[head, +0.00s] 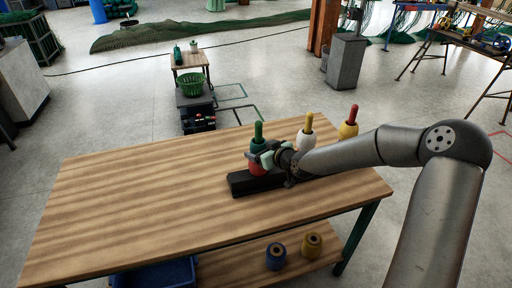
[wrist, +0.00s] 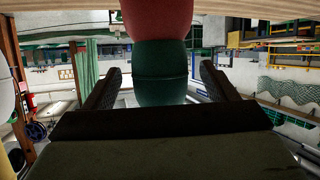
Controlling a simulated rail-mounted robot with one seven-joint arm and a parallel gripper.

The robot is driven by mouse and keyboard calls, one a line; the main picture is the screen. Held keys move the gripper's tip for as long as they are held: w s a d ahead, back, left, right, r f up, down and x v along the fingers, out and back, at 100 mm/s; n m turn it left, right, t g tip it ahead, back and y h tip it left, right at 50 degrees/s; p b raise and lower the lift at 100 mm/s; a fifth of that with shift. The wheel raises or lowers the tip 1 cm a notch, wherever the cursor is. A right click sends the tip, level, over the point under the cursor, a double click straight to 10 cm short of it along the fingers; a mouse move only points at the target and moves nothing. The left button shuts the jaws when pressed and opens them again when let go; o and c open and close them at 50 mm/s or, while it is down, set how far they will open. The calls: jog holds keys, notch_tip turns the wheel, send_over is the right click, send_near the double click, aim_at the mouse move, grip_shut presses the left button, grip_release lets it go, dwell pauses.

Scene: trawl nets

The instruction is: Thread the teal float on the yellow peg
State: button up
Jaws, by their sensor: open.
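The teal float (head: 257,146) is on the green peg (head: 258,129), above a red float (head: 256,169). The wrist view, with the table at its top, shows the teal float (wrist: 160,75) below the red float (wrist: 158,18). My gripper (head: 265,156) is open, with one finger on each side of the teal float and small gaps between (wrist: 160,82). The yellow peg (head: 308,122) stands to the right and carries a white float (head: 306,141). The lower part of that float is hidden behind my arm.
A red peg (head: 354,113) with a yellow float (head: 347,131) stands farther right. The black base (head: 240,184) is on the wooden table (head: 130,200), whose left half is clear. A blue spool (head: 276,257) and a brown-yellow spool (head: 311,245) stand on the lower shelf.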

aim_at(256, 147)
jog(key=shift+x, duration=1.95)
jog(key=c, duration=1.1)
